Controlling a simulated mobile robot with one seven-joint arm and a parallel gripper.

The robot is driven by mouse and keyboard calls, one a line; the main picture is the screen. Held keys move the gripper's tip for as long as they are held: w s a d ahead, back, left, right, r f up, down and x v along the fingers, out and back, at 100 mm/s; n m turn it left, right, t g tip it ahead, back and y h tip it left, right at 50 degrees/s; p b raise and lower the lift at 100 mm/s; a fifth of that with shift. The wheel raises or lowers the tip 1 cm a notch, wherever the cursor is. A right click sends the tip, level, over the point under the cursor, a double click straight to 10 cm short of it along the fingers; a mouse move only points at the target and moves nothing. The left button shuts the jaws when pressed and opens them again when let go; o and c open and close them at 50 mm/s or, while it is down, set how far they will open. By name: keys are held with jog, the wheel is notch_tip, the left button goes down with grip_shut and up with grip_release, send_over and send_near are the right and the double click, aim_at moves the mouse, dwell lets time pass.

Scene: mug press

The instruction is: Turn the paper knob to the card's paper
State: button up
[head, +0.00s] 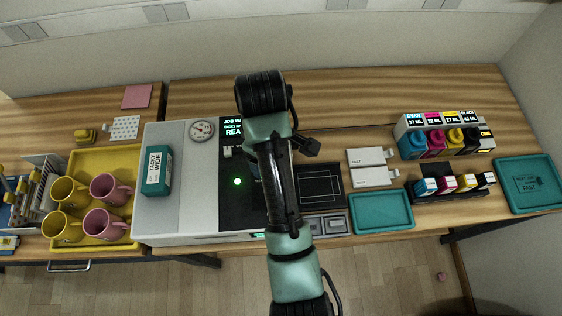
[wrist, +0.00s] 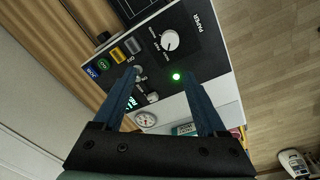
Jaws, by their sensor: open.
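The paper knob (wrist: 170,40) is a white round dial with a dark pointer on the press's black panel, in the wrist view. Small labels surround it; they are too small to read surely, as is its setting. The word PAPER is printed to its right. My gripper (wrist: 162,77) is open and empty, its two blue fingers apart, with the knob ahead of the fingertips. In the head view my arm hides the knob and gripper.
The press (head: 180,225) has a lit green light (wrist: 176,76), a gauge (head: 201,131) and a teal box (head: 157,170) marked TACKY WIDE. Mugs stand in a yellow tray (head: 75,160) at left. Ink bottles and another teal tray (head: 381,226) are at right.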

jog(key=shift+g, duration=0.5)
jog(key=f, duration=0.4)
jog(key=s+f+b, duration=0.1)
jog(key=f, duration=0.7)
jog(key=shift+s+d+f, duration=0.25)
jog(key=shift+f, duration=0.1)
grip_shut()
